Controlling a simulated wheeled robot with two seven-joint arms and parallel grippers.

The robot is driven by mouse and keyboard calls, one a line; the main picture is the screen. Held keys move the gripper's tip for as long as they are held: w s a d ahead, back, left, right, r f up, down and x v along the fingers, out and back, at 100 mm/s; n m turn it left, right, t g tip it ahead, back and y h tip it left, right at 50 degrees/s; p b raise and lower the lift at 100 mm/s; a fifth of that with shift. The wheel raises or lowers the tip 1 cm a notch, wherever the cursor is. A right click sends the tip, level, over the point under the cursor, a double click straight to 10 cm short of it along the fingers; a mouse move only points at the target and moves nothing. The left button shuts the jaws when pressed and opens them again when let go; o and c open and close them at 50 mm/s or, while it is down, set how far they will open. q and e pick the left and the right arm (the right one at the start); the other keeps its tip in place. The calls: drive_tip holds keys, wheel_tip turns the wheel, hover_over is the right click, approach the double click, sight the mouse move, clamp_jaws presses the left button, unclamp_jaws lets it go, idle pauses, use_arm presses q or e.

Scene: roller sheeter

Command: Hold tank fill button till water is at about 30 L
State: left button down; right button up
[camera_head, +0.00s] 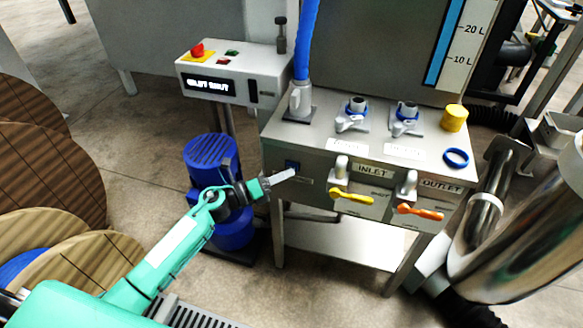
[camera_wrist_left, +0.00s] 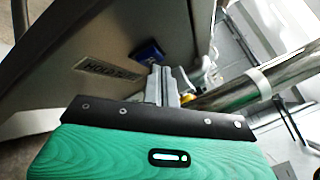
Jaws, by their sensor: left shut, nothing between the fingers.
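My left gripper (camera_head: 291,174) is shut and empty, its fingertips at the blue button (camera_head: 292,164) on the front of the steel bench. In the left wrist view the shut fingers (camera_wrist_left: 160,70) point at the blue button block (camera_wrist_left: 148,50), beside a label (camera_wrist_left: 108,70) that seems to start with "HOLD". Whether the tips press the button, I cannot tell. The level gauge (camera_head: 441,55) on the tank has 10 L and 20 L marks. Its blue column runs past 20 L to the picture's top edge, so its upper end is hidden. My right gripper is not in view.
The INLET valve has a yellow handle (camera_head: 350,196) and the OUTLET valve an orange handle (camera_head: 420,212), both right of my gripper. A control box (camera_head: 235,75) with a red knob and lit display stands behind.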

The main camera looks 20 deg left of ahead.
use_arm(q)
drive_tip(key=shift+w, duration=0.4)
idle(0.8)
drive_tip(key=shift+s, duration=0.9)
drive_tip(key=shift+s+a+p, duration=0.1)
drive_tip(key=shift+s+p, duration=0.4)
drive_tip(key=shift+s, duration=2)
